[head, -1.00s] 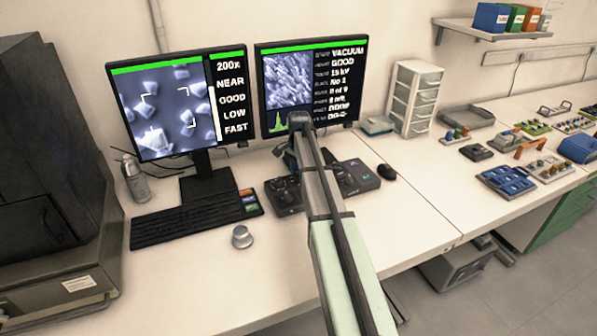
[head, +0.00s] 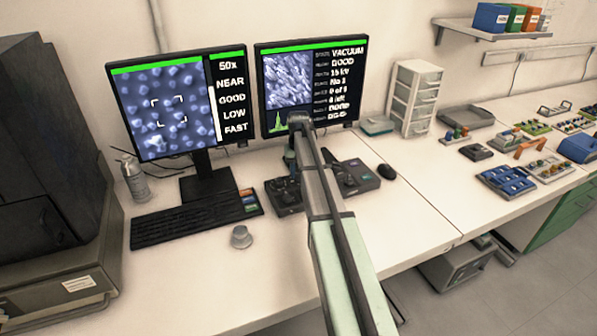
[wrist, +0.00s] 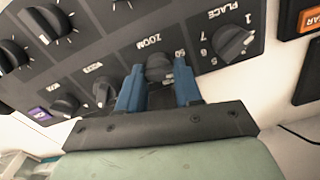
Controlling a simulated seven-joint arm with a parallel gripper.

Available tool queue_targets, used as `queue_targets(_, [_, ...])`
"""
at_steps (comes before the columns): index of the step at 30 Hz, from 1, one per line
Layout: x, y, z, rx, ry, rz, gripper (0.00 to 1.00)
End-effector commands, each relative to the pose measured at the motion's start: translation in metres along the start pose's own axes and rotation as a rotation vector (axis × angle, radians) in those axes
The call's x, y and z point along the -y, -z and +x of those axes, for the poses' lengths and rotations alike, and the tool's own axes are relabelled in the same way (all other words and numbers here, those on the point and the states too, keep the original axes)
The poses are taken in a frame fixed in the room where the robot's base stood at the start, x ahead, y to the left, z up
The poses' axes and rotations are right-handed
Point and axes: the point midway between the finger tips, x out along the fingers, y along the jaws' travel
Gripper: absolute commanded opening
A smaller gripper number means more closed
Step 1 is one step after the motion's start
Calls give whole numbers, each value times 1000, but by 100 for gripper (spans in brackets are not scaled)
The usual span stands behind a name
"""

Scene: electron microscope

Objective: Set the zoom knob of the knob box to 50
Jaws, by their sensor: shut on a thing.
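The knob box (head: 367,181) is a dark panel on the desk below the right monitor, partly hidden by my arm in the head view. In the wrist view the knob box (wrist: 205,18) fills the upper part, with white labels. The zoom knob (wrist: 160,66) is a dark round knob under the label ZOOM. My gripper (wrist: 160,86) has blue fingers on both sides of it and is shut on it.
Around the zoom knob are other knobs, among them the PLACE knob (wrist: 236,42) to the right and a small knob (wrist: 104,92) close on the left. A keyboard (head: 190,219), a loose grey knob-like piece (head: 241,237) and a mouse (head: 387,171) lie on the desk.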

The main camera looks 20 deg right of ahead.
Motion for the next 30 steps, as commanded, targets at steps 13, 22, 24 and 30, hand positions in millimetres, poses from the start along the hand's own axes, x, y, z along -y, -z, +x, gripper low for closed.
queue_targets(13, [0, 0, 0, -1, 0, -318, 4])
queue_targets(22, [0, 0, 0, -1, 0, -406, 4])
queue_targets(24, [0, 0, 0, -1, 0, -413, 4])
queue_targets(30, [0, 0, 0, -1, 0, -419, 4])
